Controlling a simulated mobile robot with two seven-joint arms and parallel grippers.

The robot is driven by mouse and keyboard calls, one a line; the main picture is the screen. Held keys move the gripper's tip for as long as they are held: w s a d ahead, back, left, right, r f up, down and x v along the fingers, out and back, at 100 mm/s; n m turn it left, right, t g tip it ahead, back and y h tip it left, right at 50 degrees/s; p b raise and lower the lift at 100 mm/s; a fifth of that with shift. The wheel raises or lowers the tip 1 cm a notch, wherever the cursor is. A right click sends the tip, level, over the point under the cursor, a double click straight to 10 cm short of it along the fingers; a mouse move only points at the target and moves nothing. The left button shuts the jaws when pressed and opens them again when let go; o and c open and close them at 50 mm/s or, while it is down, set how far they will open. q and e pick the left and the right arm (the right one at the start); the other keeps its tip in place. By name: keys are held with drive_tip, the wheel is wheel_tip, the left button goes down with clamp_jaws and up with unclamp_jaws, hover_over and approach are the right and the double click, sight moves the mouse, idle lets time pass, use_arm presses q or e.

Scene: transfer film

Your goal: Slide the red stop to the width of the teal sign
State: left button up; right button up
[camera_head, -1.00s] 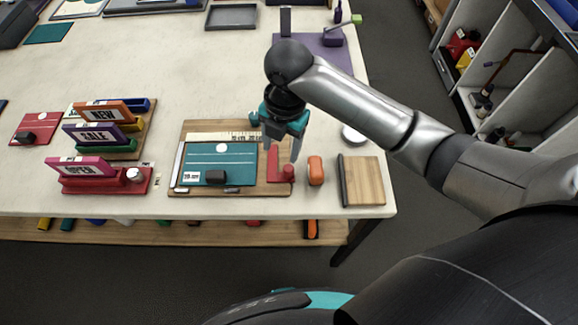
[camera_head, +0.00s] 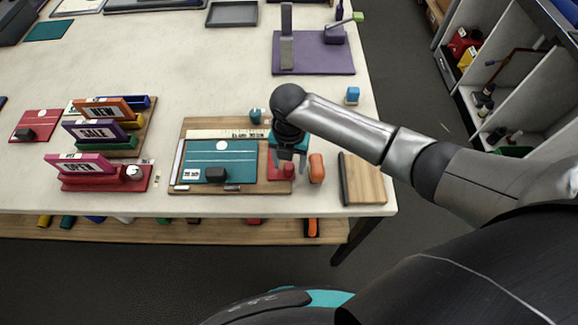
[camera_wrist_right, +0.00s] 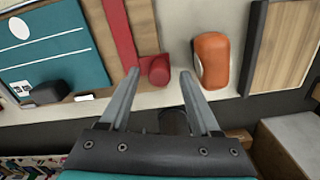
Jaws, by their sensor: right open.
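The teal sign (camera_head: 215,155) lies flat on a wooden board (camera_head: 200,126), with a dark block on its near edge; it also shows in the wrist view (camera_wrist_right: 60,40). The red stop (camera_wrist_right: 119,35) is a bar with a round knob, to the right of the sign. A narrow strip of bare wood shows between them. In the head view my gripper partly covers the stop (camera_head: 289,171). My right gripper (camera_head: 288,172) is open over the knob. In the wrist view its fingertips (camera_wrist_right: 160,74) stand either side of the knob; contact cannot be told. My left gripper is out of view.
An orange object (camera_head: 316,168) stands close right of the gripper, with a wooden board with a dark edge (camera_head: 365,180) beyond it. Upright signs in holders (camera_head: 85,165) stand at the left. The table's front edge is close by. Open table lies behind the board.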

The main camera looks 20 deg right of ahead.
drive_tip(key=shift+f, duration=1.2)
drive_tip(key=shift+c, duration=0.3)
clamp_jaws()
